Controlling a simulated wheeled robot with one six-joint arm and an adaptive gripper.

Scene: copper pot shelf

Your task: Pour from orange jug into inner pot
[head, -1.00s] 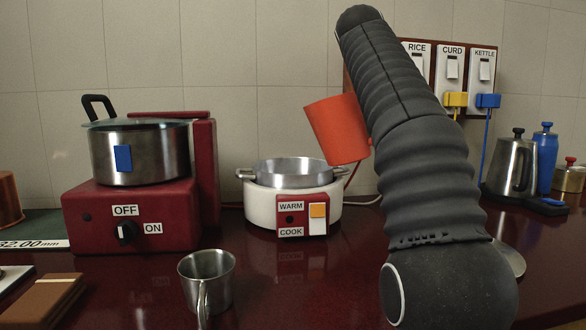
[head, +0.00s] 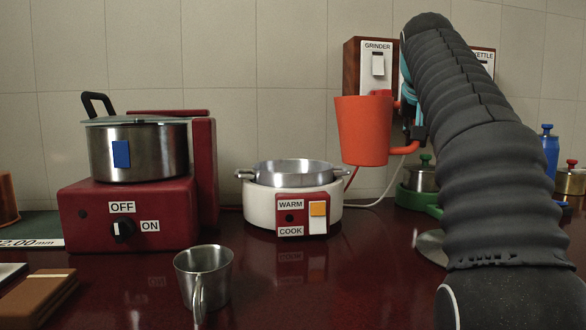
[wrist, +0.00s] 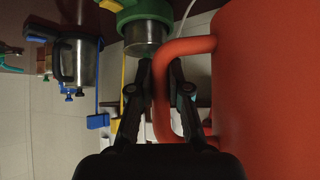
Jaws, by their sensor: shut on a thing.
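The orange jug (head: 362,131) is held in the air to the right of the cooker, nearly upright in the head view. My gripper (head: 416,130) is shut on its handle and is partly hidden behind my arm. In the wrist view the gripper (wrist: 158,95) has its fingers at the handle, with the jug body (wrist: 270,90) at the right. The inner pot (head: 293,173) is a steel pot with side handles, seated in the white cooker (head: 257,209). The jug is above and to the right of the pot, apart from it. The jug's contents are hidden.
A steel cup (head: 204,278) stands on the front counter. A red stove (head: 80,215) with a lidded pot (head: 145,153) is at left. A green-based appliance (head: 420,201) stands right of the cooker, and a switch board (head: 351,70) is on the wall.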

